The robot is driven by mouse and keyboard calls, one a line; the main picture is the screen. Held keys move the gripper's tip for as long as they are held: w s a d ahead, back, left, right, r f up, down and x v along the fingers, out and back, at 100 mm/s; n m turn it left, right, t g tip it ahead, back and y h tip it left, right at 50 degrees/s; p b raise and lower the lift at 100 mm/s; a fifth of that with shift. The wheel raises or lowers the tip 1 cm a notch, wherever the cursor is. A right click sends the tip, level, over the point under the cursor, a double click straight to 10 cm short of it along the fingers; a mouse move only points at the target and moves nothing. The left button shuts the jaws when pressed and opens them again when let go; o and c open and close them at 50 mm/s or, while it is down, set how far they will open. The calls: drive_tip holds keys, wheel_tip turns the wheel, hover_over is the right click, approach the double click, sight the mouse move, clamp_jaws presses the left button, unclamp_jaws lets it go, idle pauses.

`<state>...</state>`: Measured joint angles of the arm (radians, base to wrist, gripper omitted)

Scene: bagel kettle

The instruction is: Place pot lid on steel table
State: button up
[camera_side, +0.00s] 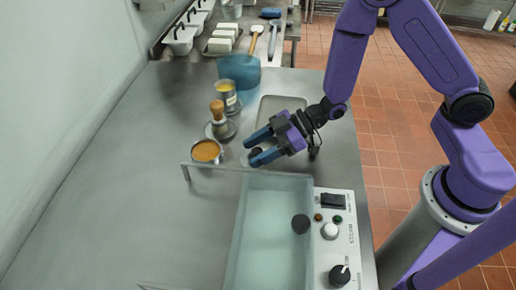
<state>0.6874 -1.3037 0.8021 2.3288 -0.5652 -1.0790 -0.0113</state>
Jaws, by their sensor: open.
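My gripper (251,152) is open, low over the steel table (110,180), with its two blue fingers pointing left. A small dark round knob shows between the fingertips, with a pale, partly hidden disc under it; this looks like the pot lid (246,160), lying at the table surface. I cannot tell whether the fingers touch the knob. The lid's far side is hidden by the fingers.
A cup of orange-brown contents (207,151), a wooden-handled tool (218,118), a yellow-topped can (227,96) and a teal pot (240,70) stand nearby. Table is clear at left.

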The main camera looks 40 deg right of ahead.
drive_tip(key=shift+d+r, duration=0.1)
drive_tip(key=shift+r, duration=0.45)
drive_tip(key=v, duration=1.1)
drive_tip(key=shift+d, duration=0.4)
drive_tip(key=s+d+r+g+h, duration=0.2)
drive_tip(key=s+h, duration=0.3)
drive_tip(key=s, duration=0.4)
drive_tip(key=s+d+r+m+g+h, duration=0.1)
drive_tip(key=s+d+r+h, duration=0.3)
drive_tip(key=s, duration=0.5)
drive_tip(key=shift+d+r+g+h, duration=0.3)
drive_tip(key=shift+d+g+h, duration=0.45)
drive_tip(key=shift+h, duration=0.25)
